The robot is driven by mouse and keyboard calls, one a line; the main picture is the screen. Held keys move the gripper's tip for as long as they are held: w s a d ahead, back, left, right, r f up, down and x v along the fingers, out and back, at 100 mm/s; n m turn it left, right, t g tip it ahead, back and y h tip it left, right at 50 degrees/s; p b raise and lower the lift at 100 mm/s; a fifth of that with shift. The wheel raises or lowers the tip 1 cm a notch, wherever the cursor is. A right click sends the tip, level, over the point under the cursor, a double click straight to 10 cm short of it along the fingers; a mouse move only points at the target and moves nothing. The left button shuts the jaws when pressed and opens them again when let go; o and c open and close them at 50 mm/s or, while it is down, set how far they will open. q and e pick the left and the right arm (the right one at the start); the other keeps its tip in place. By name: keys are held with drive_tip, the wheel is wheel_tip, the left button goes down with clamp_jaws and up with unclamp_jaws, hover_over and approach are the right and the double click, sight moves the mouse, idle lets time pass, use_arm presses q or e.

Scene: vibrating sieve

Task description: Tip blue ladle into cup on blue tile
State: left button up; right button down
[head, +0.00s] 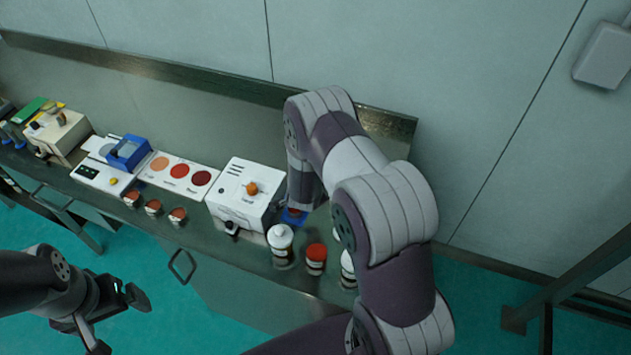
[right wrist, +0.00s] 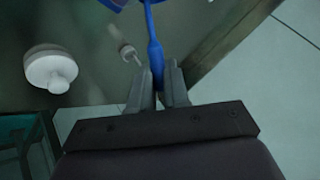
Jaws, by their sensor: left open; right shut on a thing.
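My right gripper (right wrist: 158,84) is shut on the slim blue handle of the blue ladle (right wrist: 153,45) in the right wrist view. The ladle's bowl is not clearly visible at the top edge of that view. In the head view my right arm hides the gripper and ladle. A small blue patch (head: 293,216) shows on the counter beside that arm, right of the white machine; it may be the blue tile. I cannot make out a cup on it. My left gripper (head: 119,300) is open and empty, in front of the counter at the lower left.
A white machine with an orange knob (head: 240,194) stands left of my right arm. A white-capped bottle (head: 281,245) and a red-capped jar (head: 316,258) stand at the counter's front. Several small red-topped cups (head: 153,208) stand before a colour card (head: 180,172). A blue frame (head: 128,152) sits farther left.

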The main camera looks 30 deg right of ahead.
drive_tip(key=a+r+h+p, duration=0.1)
drive_tip(key=w+r+n+h+p, duration=0.1)
drive_tip(key=p, duration=0.1)
drive_tip(key=shift+a+r+g, duration=0.25)
drive_tip(key=shift+a+g, duration=0.05)
drive_tip(key=shift+a, duration=0.05)
drive_tip(key=shift+w+a+r+n+h+p, duration=0.15)
drive_tip(key=shift+a+r+n+h+p, duration=0.35)
drive_tip(key=shift+h, duration=0.4)
drive_tip(key=shift+w+a+r+n+g+h+b, duration=0.15)
drive_tip(key=shift+a+r+n+h+b, duration=0.2)
drive_tip(key=shift+a+r+h, duration=0.45)
drive_tip(key=shift+w+a+r+n+g+h+b, duration=0.15)
drive_tip(key=shift+a+r+n+h, duration=0.3)
drive_tip(key=shift+r+h, duration=0.4)
drive_tip(key=shift+f, duration=0.2)
